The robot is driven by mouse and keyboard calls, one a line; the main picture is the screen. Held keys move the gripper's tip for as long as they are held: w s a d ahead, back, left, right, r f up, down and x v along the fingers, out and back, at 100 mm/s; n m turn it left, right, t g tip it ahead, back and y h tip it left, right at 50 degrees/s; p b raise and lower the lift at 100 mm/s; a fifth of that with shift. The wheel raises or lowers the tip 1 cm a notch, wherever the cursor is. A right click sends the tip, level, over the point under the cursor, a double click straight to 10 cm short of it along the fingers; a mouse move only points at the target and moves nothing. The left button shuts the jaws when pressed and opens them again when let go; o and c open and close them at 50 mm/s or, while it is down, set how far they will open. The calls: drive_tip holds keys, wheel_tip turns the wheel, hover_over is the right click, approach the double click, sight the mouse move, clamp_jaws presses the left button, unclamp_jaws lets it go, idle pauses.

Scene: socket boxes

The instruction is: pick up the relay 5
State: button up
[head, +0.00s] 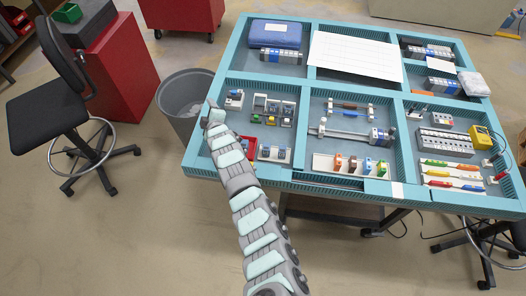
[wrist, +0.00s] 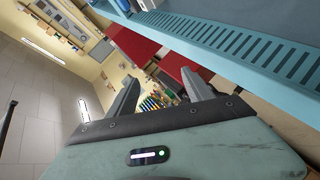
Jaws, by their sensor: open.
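My gripper (head: 210,106) is at the left edge of the teal table in the head view. In the wrist view my gripper (wrist: 163,88) has its two grey fingers apart with nothing between them. Small relay-like blocks stand in the front left compartment: one on a white base (head: 234,99) near the gripper, a row of several with coloured parts (head: 273,112), and a blue-grey pair on a white base (head: 274,153). No label can be read, so I cannot tell which is relay 5. My arm hides part of this compartment.
The teal table frame (head: 309,188) has raised walls between compartments. Its slotted edge (wrist: 250,50) shows close in the wrist view. A grey bin (head: 184,98) stands left of the table. A black chair (head: 50,112) is farther left. A white sheet (head: 355,56) lies at the back.

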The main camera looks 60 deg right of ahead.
drive_tip(key=s+d+f+g, duration=0.1)
drive_tip(key=s+d+g, duration=0.2)
drive_tip(key=s+d, duration=0.35)
drive_tip(key=g+y+b, duration=0.2)
drive_tip(key=g+y, duration=0.1)
drive_tip(key=y, duration=0.7)
approach(268, 146)
drive_tip(key=x, duration=1)
drive_tip(key=shift+f, duration=0.1)
clamp_jaws()
